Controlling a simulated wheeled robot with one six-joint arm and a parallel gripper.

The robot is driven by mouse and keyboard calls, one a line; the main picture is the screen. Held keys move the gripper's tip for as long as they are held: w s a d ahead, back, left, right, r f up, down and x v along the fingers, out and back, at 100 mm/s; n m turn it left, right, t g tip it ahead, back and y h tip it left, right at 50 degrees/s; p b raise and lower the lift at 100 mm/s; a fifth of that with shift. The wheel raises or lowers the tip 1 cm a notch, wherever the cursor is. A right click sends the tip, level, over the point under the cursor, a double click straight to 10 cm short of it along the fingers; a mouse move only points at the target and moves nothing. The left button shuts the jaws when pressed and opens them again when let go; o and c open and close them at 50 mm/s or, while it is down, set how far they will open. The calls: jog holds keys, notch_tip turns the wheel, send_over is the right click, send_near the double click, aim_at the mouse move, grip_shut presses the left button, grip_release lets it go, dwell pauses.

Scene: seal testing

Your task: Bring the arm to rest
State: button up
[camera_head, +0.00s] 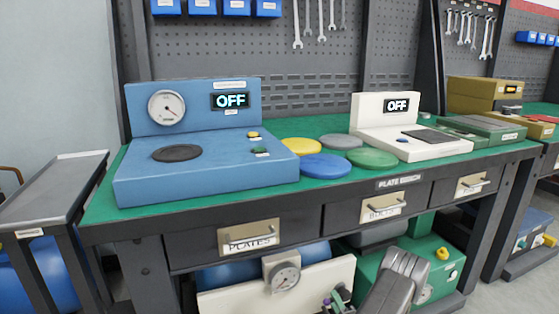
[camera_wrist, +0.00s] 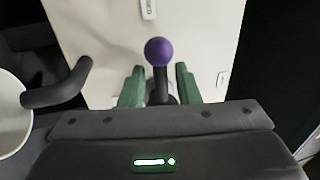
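My gripper (camera_wrist: 160,88) shows in the wrist view with its two green fingers apart. A lever with a purple ball knob (camera_wrist: 159,51) on a dark stem stands between the fingers, with a visible gap on either side. The knob lies a little beyond the fingertips. In the head view my gripper (camera_head: 338,297) is low in front of the bench, near the cream panel (camera_head: 235,302) under it. The lever's purple knob (camera_head: 327,301) shows small there. My grey arm reaches in from the bottom edge. The lower part of the lever's stem is hidden in the wrist view.
A gauge (camera_head: 284,277) sits on the cream panel. A dark curved handle (camera_wrist: 58,86) is left of the fingers in the wrist view. The bench (camera_head: 296,204) overhangs my gripper, with drawers above it. A green box (camera_head: 437,262) stands right of my arm.

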jog(key=p+v, duration=0.3)
jog(key=v, duration=1)
jog(key=b+x, duration=0.3)
jog(key=x, duration=1.1)
jog(key=shift+s+d+r+m+h, duration=0.1)
jog(key=shift+r+m+h, duration=0.1)
jog(key=shift+m, duration=0.5)
jog(key=shift+r+m+h, duration=0.2)
jog(key=shift+m, duration=0.5)
jog(key=shift+s, duration=0.1)
